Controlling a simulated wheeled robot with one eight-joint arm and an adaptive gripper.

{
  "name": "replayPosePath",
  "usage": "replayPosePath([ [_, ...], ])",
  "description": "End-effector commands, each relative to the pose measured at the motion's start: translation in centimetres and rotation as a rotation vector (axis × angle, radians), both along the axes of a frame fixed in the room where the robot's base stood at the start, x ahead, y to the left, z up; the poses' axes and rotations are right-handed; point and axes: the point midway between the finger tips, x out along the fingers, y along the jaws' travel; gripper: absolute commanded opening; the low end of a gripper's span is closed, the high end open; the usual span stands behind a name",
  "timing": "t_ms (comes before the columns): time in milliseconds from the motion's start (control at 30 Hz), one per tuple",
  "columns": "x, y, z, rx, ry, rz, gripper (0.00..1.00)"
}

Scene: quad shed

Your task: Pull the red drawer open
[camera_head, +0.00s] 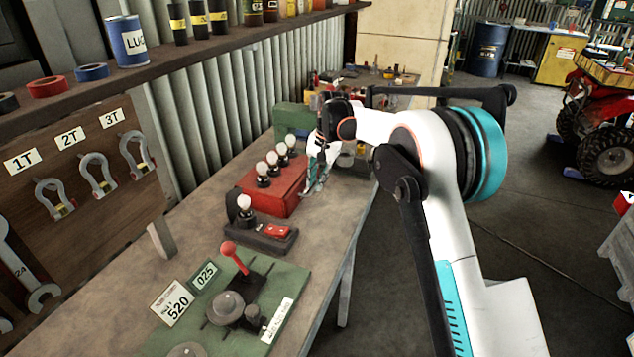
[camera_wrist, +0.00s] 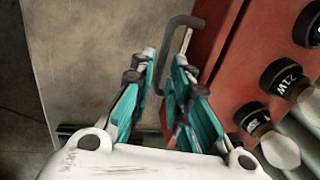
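The red drawer unit (camera_head: 272,187) is a low red box on the workbench, with several bulbs on top. In the wrist view its red side (camera_wrist: 228,50) fills the right part. A dark, bent bar handle (camera_wrist: 178,22) stands out from that side. My gripper (camera_head: 316,178) is at the box's right end in the head view. In the wrist view its teal fingers (camera_wrist: 166,60) are apart, with the handle's long bar showing in the gap between them. I see no clear contact; the handle's lower end is hidden behind the right finger. No drawer gap is visible.
The workbench (camera_head: 345,225) holds a dark tester with a bulb (camera_head: 262,232) and a green board with a red-knobbed lever (camera_head: 235,258) in front of the red box. A green case (camera_head: 292,118) stands behind. Open floor (camera_head: 550,230) lies to the right.

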Motion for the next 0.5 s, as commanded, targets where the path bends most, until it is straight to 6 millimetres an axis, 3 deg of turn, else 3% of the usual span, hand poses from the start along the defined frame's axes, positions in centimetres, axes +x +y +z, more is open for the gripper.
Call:
replayPosePath([
  [300,0.01,0.06,-0.21,0.0,0.0,0.0,0.17],
  [400,0.01,0.06,-0.21,0.0,0.0,0.0,0.0],
  [500,0.01,0.06,-0.21,0.0,0.0,0.0,0.0],
])
